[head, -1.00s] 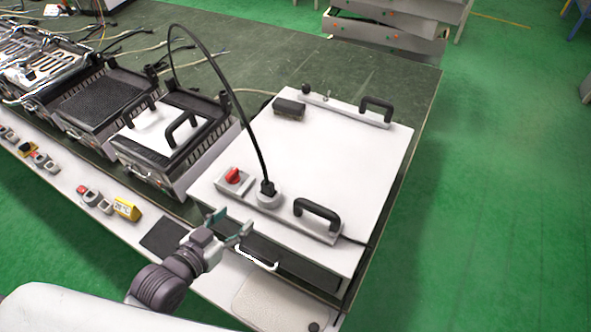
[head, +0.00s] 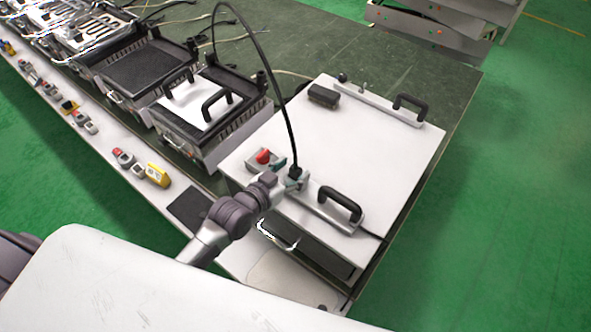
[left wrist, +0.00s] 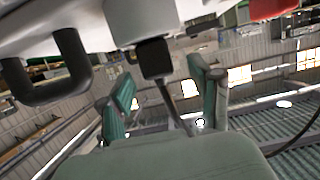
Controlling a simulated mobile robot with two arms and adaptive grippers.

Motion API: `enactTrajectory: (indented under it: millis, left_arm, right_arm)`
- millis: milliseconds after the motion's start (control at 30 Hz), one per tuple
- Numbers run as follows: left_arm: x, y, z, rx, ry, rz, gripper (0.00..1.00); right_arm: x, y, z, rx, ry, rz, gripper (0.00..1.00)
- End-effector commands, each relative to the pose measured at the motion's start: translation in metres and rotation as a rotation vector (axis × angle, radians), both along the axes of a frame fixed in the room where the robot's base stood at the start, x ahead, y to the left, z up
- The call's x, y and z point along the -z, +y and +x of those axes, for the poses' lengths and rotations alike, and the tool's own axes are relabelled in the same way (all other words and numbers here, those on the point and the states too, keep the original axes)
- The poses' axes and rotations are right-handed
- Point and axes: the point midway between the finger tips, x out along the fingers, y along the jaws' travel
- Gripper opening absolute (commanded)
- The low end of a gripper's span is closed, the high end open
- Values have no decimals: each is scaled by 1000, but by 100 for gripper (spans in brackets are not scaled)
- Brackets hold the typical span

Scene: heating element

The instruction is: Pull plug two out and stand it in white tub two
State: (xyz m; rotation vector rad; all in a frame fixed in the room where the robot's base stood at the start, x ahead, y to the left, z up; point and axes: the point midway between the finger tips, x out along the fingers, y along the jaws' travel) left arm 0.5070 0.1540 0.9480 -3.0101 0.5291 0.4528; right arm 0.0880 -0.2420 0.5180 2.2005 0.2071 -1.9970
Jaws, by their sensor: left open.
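A black plug (head: 296,172) with a long arching black cable (head: 272,62) sits upright in a round white socket on the panel of the white-topped unit (head: 335,145). The plug also shows in the left wrist view (left wrist: 153,58), under the white socket (left wrist: 130,22), with its cable running down between my fingers. My left gripper (head: 291,174) is open at the plug, its teal fingers on either side; it also shows in the left wrist view (left wrist: 163,97). I cannot tell whether a finger touches the plug. I cannot make out a white tub. My right gripper is not in view.
A red switch (head: 263,156) is just left of the socket, and a black handle (head: 340,203) is just right. A black block (head: 323,95) lies farther back. Heating units (head: 205,105) stand to the left. Yellow and red small parts line the front ledge.

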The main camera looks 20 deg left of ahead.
Motion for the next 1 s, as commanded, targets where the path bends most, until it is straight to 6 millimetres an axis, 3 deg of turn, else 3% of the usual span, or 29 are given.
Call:
enactTrajectory:
  millis: [133, 367, 767, 1000]
  left_arm:
    - [4, -6, 14, 0, 1, -2, 64]
    - [5, -6, 15, 1, 0, -1, 64]
    - [5, -6, 15, 1, 0, -1, 0]
    - [5, -6, 15, 1, 0, -1, 0]
  right_arm:
    - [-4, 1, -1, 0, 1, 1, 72]
    - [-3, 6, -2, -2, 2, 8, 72]
    - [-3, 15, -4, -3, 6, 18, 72]
    - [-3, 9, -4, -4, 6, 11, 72]
